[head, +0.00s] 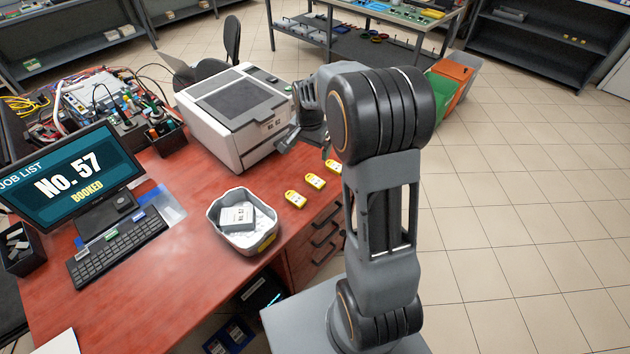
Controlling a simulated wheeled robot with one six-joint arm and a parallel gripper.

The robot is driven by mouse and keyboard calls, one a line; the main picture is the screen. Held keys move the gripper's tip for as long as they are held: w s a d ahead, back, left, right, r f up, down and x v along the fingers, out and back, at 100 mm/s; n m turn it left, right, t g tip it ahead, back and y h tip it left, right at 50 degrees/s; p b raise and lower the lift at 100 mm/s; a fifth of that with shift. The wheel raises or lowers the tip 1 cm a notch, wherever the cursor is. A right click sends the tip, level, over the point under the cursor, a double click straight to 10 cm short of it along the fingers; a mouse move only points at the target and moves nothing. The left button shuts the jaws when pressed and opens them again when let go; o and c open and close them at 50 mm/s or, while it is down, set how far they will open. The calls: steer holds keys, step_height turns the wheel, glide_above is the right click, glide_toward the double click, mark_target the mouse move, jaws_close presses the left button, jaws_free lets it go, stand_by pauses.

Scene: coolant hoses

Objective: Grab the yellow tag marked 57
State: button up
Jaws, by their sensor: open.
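Three yellow tags lie in a row on the red desk near its right edge: a near tag (295,199), a middle tag (315,181) and a far tag (333,166). Each has a pale patch, but the markings are too small to read, so I cannot tell which is 57. The far tag is partly hidden behind my arm. My gripper (285,146) is open beside the front right of the white machine, behind and left of the tags, and holds no tag. The monitor (70,180) reads "No. 57 BOOKED".
A grey bin (214,222) holding a boxy part stands left of the tags. The white machine (212,140) is close to my gripper. A keyboard (118,247) lies in front of the monitor. Electronics and cables crowd the back left. The desk surface around the tags is clear.

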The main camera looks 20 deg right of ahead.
steer(key=w+d+f+m+g, duration=0.1)
steer(key=w+d+f+m, duration=0.2)
steer(key=f, duration=0.4)
steer(key=p, duration=0.1)
glide_above(313, 181)
step_height(313, 181, down, 7)
steer(key=shift+s+d+r, duration=0.1)
steer(key=shift+s+r, duration=0.05)
steer(key=shift+r, duration=0.05)
steer(key=shift+f+p, duration=1.15)
steer(key=shift+f, duration=2.2)
steer(key=c, duration=0.8)
